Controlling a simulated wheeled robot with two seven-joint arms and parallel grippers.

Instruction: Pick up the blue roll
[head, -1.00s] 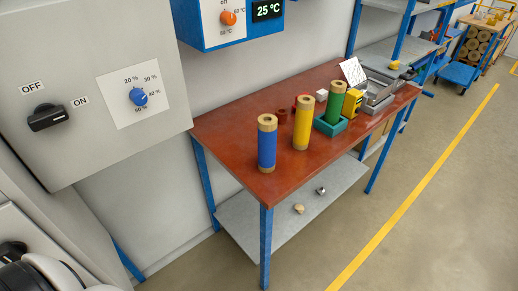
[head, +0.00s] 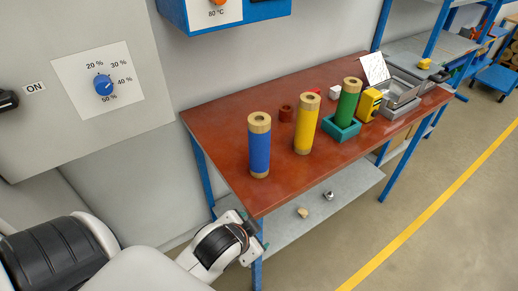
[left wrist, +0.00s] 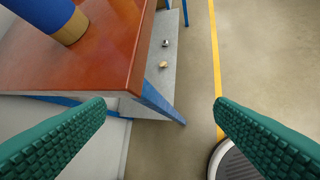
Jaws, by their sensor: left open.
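The blue roll (head: 259,147) stands upright on the red-brown table (head: 225,118), near its front left corner. It has tan ends. In the left wrist view the lower part of the blue roll (left wrist: 50,15) shows at the upper left, beyond the fingers. My left gripper (head: 254,235) is at the table's front left corner, below and in front of the roll, apart from it. Its green fingers (left wrist: 160,130) are wide apart with nothing between them. My right gripper is not in view.
A yellow roll (head: 305,127) and a green roll (head: 348,103) in a teal holder (head: 341,128) stand right of the blue roll. A yellow device (head: 369,104) and metal trays (head: 402,88) are farther back. A lower shelf (head: 335,192) holds two small items.

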